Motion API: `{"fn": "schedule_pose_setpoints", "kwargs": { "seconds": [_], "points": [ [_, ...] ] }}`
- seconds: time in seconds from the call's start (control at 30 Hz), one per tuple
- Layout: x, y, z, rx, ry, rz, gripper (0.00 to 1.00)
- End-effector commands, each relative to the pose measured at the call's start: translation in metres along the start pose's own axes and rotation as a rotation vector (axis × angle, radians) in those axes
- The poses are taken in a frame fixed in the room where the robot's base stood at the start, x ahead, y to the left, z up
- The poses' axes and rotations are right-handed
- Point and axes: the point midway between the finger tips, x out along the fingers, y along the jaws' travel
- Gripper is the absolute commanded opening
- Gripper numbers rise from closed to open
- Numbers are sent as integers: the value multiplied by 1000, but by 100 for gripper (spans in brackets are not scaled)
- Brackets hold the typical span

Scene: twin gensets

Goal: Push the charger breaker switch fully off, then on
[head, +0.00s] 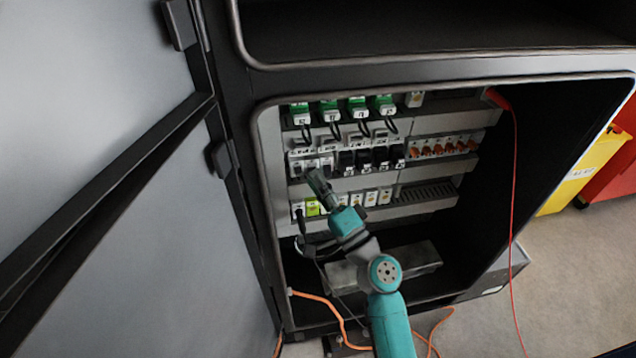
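A row of breakers (371,158) runs across the middle of the open cabinet, some with black fronts and some light grey. The labels are too small to read, so I cannot tell which one is the charger breaker or how its switch stands. My gripper (313,173) is in front of the left end of this row, just below the light grey breakers (326,161). It is tilted up and to the left, and its body hides part of the panel behind. I cannot tell whether it touches a switch or whether its fingers are apart.
Green-topped modules (329,111) with black wires sit above, and orange-marked units (441,147) at right. A lower row of white modules (371,198) lies beside my arm. The cabinet door (110,200) stands open at left. A red cable (514,190) hangs at right.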

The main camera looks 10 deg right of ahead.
Motion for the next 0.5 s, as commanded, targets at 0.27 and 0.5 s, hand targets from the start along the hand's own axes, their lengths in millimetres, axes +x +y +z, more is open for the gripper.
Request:
{"fn": "schedule_pose_setpoints", "kwargs": {
  "seconds": [0.27, 0.5],
  "points": [
    [-6, 1, -1, -1, 2, 2, 34],
    [-45, 2, -1, 1, 4, 5, 34]
  ]
}}
